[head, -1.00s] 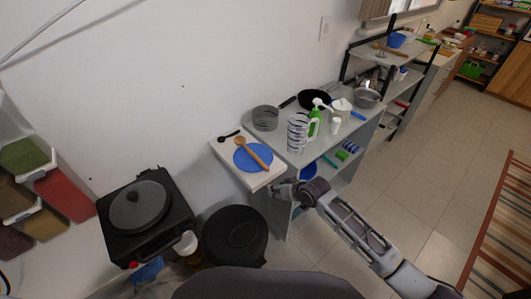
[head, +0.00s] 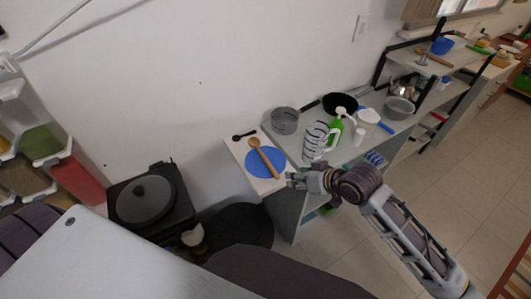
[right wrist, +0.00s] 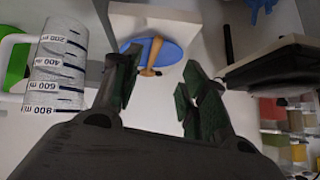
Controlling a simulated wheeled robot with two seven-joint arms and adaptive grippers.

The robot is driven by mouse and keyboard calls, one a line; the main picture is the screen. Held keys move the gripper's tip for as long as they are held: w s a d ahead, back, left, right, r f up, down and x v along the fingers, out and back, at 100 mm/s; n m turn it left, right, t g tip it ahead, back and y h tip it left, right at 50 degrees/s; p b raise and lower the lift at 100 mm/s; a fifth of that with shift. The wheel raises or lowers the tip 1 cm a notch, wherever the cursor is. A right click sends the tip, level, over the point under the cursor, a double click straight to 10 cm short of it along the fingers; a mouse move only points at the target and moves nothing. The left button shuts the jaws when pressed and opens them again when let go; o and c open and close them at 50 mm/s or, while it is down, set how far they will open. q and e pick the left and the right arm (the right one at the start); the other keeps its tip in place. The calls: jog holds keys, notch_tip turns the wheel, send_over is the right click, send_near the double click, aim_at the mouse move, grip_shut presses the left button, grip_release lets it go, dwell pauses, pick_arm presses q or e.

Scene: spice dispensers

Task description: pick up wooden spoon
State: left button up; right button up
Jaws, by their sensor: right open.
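The wooden spoon (head: 265,157) lies on a round blue plate or board (head: 257,168) on the white end of the counter. In the right wrist view the spoon (right wrist: 153,54) shows on the blue disc (right wrist: 170,56), beyond and between my fingers. My right gripper (head: 293,180) is at the right edge of the white counter end, beside the blue disc and apart from the spoon. In the right wrist view the right gripper (right wrist: 158,88) is open with nothing between its fingers. My left gripper is not in view.
A small black spoon (head: 244,134) lies behind the disc. A striped measuring jug (head: 314,141), a green bottle (head: 335,134) and a grey pot (head: 285,120) stand right of it. A black lidded cooker (head: 146,201) and round black bin (head: 240,227) are left and below.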

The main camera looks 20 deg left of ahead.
send_near(277, 174)
jog(key=shift+x, duration=2)
jog(key=shift+s, duration=0.2)
jog(key=shift+w+a+f, duration=0.1)
jog(key=shift+a, duration=0.05)
jog(key=shift+w+p+x, duration=0.25)
jog(key=shift+p+x, duration=0.25)
jog(key=shift+x, duration=1.85)
grip_shut()
